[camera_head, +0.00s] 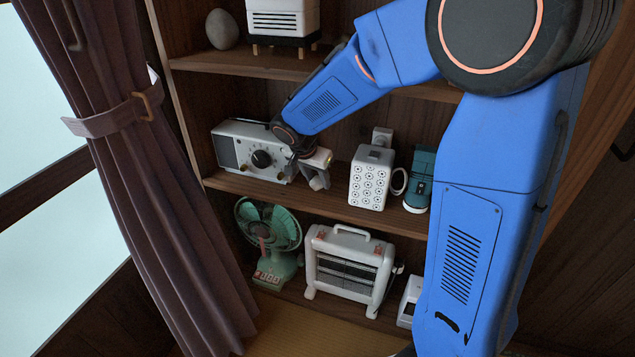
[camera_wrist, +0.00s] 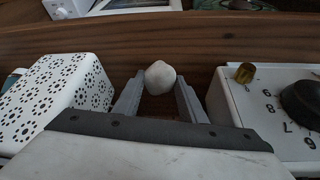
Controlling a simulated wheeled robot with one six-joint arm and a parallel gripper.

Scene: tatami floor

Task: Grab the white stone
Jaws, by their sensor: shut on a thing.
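A small rounded white stone (camera_wrist: 160,75) shows in the wrist view between the tips of my grey gripper fingers (camera_wrist: 160,92). My gripper is shut on it. In the head view my gripper (camera_head: 319,181) points down at the middle shelf, between the white radio and the white dotted box. The stone cannot be made out there. Whether it touches the shelf board is not clear.
The white radio (camera_head: 232,153) stands close on the left, the dotted box (camera_head: 368,178) close on the right. A teal object (camera_head: 419,176) stands beyond the box. A green fan (camera_head: 268,228) and white heater (camera_head: 345,270) stand below. A larger grey stone (camera_head: 222,29) sits on the top shelf.

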